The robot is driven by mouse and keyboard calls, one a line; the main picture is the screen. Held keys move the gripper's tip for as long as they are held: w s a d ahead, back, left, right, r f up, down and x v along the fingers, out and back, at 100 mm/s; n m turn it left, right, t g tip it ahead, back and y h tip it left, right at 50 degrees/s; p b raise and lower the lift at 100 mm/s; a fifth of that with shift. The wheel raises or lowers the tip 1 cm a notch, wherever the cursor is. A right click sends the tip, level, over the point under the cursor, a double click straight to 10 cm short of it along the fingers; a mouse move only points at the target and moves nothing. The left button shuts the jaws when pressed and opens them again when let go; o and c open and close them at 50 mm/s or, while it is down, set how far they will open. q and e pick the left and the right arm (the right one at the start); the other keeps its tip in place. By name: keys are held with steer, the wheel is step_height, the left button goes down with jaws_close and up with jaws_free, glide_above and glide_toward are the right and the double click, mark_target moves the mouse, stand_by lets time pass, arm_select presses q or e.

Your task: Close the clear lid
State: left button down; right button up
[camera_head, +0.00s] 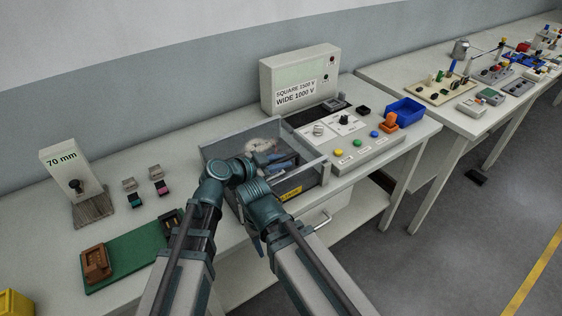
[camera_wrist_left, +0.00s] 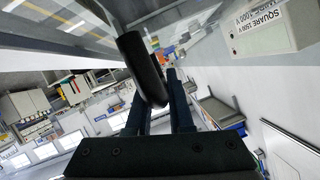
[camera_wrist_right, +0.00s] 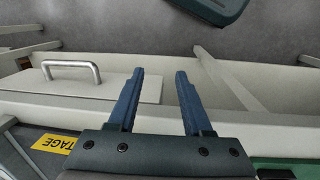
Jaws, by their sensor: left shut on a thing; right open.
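The clear lid (camera_head: 235,137) has a grey frame and belongs to the box (camera_head: 313,174) at the bench's middle. In the left wrist view, its clear panel (camera_wrist_left: 70,22) fills the upper left. My left gripper (camera_head: 275,160) is shut on the black lid handle (camera_wrist_left: 143,68), which lies between its fingers in the left wrist view. The lid's exact angle is hard to tell. My right gripper (camera_wrist_right: 155,90) is open and empty at the bench's front edge, with its fingers pointing down. My forearms hide the box's left front.
A control panel with coloured buttons (camera_head: 339,153) stands right of the box, and a grey cabinet (camera_head: 300,78) stands behind. A green mat (camera_head: 130,252) lies at left. In the right wrist view, a drawer handle (camera_wrist_right: 71,64) shows near my right fingers.

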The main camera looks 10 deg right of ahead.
arm_select(q)
steer(key=c, duration=0.8)
jaws_free()
steer(key=shift+s+f, duration=0.1)
steer(key=shift+f, duration=0.05)
steer(key=shift+s+a+r, duration=0.2)
steer(key=shift+a+r, duration=0.05)
steer(key=shift+a, duration=0.05)
steer(key=p+v, duration=0.2)
steer(key=v, duration=0.4)
steer(key=shift+s+a+r+p, duration=0.15)
steer(key=shift+a+p, duration=0.1)
steer(key=shift+p, duration=0.15)
